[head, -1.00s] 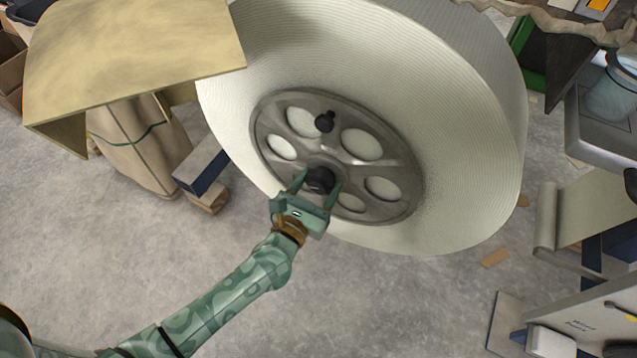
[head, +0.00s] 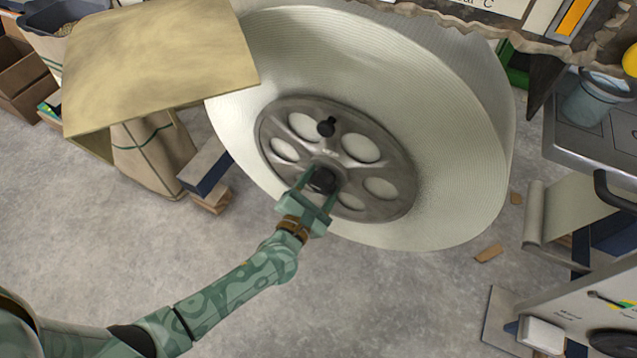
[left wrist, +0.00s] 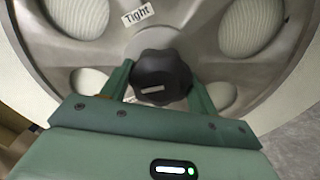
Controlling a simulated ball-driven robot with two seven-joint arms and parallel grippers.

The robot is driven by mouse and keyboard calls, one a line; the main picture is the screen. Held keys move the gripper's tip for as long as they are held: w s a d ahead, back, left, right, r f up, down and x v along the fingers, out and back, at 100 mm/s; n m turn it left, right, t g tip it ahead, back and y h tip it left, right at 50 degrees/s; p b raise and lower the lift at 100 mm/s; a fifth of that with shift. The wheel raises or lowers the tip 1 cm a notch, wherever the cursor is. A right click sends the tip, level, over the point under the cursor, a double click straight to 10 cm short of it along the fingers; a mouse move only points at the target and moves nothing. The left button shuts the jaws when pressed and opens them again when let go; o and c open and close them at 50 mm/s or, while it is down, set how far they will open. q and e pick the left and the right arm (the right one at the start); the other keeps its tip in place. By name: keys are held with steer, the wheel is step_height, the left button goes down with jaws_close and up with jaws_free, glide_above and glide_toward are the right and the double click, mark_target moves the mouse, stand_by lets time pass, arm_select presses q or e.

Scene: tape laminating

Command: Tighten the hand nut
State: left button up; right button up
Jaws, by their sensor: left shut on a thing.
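The black hand nut (head: 323,180) sits at the centre of the grey metal wheel plate (head: 400,200), on the face of a large white tape roll (head: 440,130). My left gripper (head: 318,184) is shut on the hand nut. In the left wrist view the dark lobed hand nut (left wrist: 160,78) is between the two green fingers, with a small pale mark on it. A "Tight" label (left wrist: 138,14) is on the plate above the nut. My right gripper is not in view.
A tan board (head: 155,65) stands over a tied brown sack (head: 150,155) at the left. A machine with a grey panel (head: 590,310) is at the lower right. The floor (head: 400,310) below the roll is mostly clear.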

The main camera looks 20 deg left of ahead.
arm_select(q)
steer(key=shift+r+m+p, duration=0.15)
steer(key=shift+m+p, duration=0.2)
steer(key=shift+m, duration=0.65)
steer(key=m+p, duration=0.1)
steer(key=m, duration=0.1)
steer(key=shift+m, duration=0.4)
steer(key=m, duration=0.2)
steer(key=shift+m+p, duration=0.3)
steer(key=shift+p, duration=0.1)
steer(key=m+p, duration=0.1)
steer(key=m, duration=0.3)
steer(key=shift+m, duration=0.3)
steer(key=shift+m+p, duration=0.45)
steer(key=shift+m, duration=1.65)
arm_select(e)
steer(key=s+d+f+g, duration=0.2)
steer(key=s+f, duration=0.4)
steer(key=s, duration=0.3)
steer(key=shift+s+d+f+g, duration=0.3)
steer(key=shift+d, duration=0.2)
arm_select(q)
steer(key=shift+f, duration=0.2)
steer(key=o, duration=1)
steer(key=shift+c, duration=0.2)
